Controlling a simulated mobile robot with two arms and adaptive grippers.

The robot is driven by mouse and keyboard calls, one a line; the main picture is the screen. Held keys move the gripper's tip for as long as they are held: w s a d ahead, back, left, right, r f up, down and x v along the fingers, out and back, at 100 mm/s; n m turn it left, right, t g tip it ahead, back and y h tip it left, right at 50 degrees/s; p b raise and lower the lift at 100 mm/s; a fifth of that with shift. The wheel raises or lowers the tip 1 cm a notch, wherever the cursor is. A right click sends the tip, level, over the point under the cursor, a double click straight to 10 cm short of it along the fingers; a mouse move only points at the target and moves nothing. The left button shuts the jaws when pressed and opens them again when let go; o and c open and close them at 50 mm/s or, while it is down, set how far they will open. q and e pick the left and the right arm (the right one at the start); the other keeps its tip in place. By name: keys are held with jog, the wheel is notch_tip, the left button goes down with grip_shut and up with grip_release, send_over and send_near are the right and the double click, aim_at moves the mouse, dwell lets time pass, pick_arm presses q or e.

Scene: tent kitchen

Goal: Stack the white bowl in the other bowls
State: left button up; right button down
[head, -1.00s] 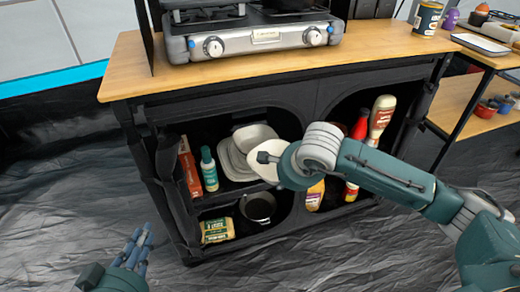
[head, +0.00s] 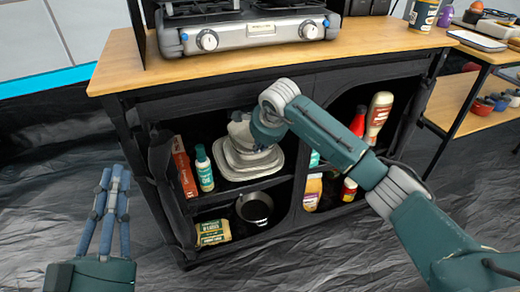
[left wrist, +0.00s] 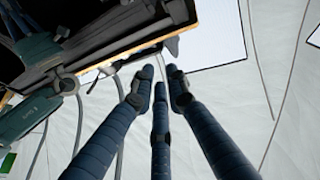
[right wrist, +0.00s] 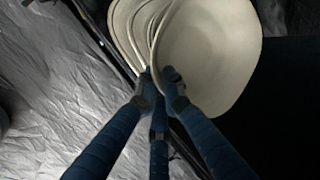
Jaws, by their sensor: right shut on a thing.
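The white bowl (right wrist: 212,55) fills the upper middle of the right wrist view. My right gripper (right wrist: 160,88) is shut on its rim. The other pale bowls (right wrist: 135,25) are nested just left of it, close to or touching it. In the head view, the stacked dishes (head: 248,160) sit on the cabinet's upper left shelf, with the held bowl (head: 238,130) above them. My right wrist hides the right fingers there, and I cannot tell whether the held bowl rests on the stack.
A green-white bottle (head: 204,168) and a red box (head: 184,166) stand left of the stack. A dark pot (head: 254,208) and a yellow packet (head: 212,231) are on the lower shelf. The cabinet's divider and top edge (head: 300,73) border the opening. Several sauce bottles stand right.

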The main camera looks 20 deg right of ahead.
jog(key=shift+f, duration=0.25)
jog(key=c, duration=1.9)
grip_release()
pick_arm(q)
jog(key=shift+s+r+t, duration=0.3)
jog(key=shift+s+r, duration=0.05)
jog(key=shift+r, duration=0.35)
pick_arm(e)
jog(key=shift+s, duration=0.1)
